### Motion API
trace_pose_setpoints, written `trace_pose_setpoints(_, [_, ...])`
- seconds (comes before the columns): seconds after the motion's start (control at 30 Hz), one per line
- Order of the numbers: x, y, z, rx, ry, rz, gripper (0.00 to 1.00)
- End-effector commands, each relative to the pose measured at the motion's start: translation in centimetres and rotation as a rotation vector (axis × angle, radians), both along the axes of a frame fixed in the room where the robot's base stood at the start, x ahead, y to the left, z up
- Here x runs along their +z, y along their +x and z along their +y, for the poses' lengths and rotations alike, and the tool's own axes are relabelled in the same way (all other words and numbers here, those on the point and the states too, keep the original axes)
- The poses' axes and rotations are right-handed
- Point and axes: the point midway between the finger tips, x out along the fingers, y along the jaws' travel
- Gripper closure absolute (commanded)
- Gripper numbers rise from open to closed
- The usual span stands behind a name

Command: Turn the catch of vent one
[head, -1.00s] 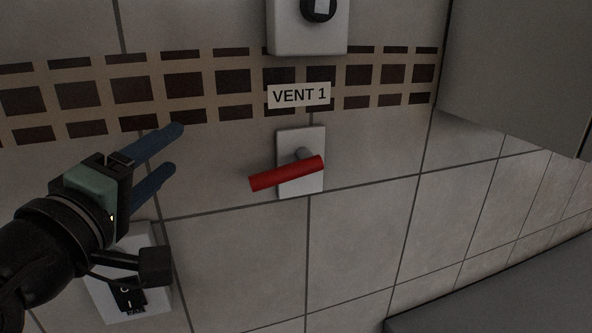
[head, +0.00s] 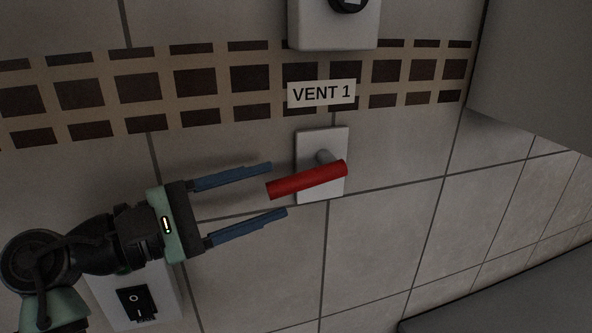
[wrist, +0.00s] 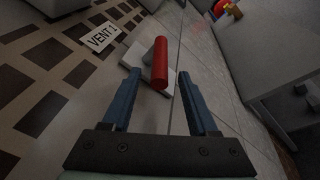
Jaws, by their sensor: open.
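The catch of vent one is a red bar handle (head: 307,180) on a grey pivot, mounted on a white wall plate (head: 336,142). It lies nearly level, its left end slightly lower. The label VENT 1 (head: 321,93) is above it. My gripper (head: 279,190) is open, its blue fingers pointing right, one above and one below the handle's left end. In the wrist view the red handle (wrist: 160,62) appears just beyond and between the open fingertips (wrist: 160,80). I cannot tell whether either finger touches it.
A white box with a black knob (head: 349,5) is on the wall above the label. A rocker switch (head: 137,303) is below my arm. A grey cabinet (head: 535,70) juts out at upper right, and a grey surface (head: 500,295) lies at lower right.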

Motion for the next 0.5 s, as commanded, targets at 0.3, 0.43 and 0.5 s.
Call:
trace_pose_setpoints(0.3, [0.1,2.5,-4.0,-0.001,0.001,0.000,0.41])
trace_pose_setpoints(0.43, [0.0,2.9,-4.5,0.001,0.001,-0.001,0.41])
trace_pose_setpoints(0.5, [0.0,2.9,-4.5,0.001,0.002,-0.001,0.41])
